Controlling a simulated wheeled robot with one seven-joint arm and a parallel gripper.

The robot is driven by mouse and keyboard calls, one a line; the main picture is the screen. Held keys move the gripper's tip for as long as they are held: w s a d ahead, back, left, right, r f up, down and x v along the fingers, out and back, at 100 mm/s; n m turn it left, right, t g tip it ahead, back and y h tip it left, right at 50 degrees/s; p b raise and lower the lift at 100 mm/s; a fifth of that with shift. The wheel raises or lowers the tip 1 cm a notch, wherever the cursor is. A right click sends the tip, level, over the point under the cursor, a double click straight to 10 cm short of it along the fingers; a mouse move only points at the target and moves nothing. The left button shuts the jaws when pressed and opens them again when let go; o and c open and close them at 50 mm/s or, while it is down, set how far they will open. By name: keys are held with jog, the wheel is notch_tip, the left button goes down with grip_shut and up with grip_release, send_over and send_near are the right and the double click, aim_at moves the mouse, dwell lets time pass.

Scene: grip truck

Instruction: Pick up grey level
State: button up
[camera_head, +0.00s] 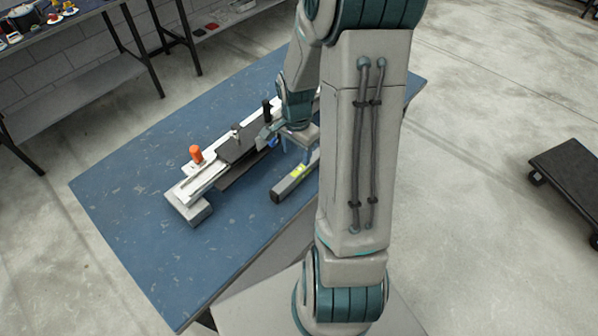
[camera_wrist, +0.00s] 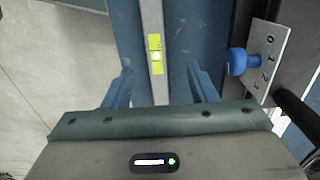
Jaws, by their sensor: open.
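The grey level (camera_head: 296,180) lies on the blue table and has a bright yellow-green vial window. In the wrist view the level (camera_wrist: 152,28) runs up the middle of the picture. My gripper (camera_head: 296,153) is just above the level. In the wrist view its two blue fingers (camera_wrist: 163,82) are apart, one on each side of the level, with a gap showing on both sides. Part of the level is hidden behind my arm in the head view.
A long white and grey machine (camera_head: 233,150) with an orange knob (camera_head: 196,154) lies beside the level. A blue knob (camera_wrist: 237,62) on a numbered plate is right of the fingers. The table (camera_head: 125,185) is bare at left. A dark cart (camera_head: 572,178) stands at right.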

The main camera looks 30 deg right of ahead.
aim_at(300, 169)
notch_tip(300, 169, down, 3)
jog(key=shift+f, duration=0.2)
jog(key=shift+s+d+f+p, duration=0.1)
jog(key=shift+d+f+p, duration=0.1)
jog(key=shift+f, duration=1.1)
jog(key=shift+s+d+f+p, duration=0.1)
jog(key=shift+d+f+p, duration=0.05)
jog(key=shift+f, duration=1.15)
grip_shut()
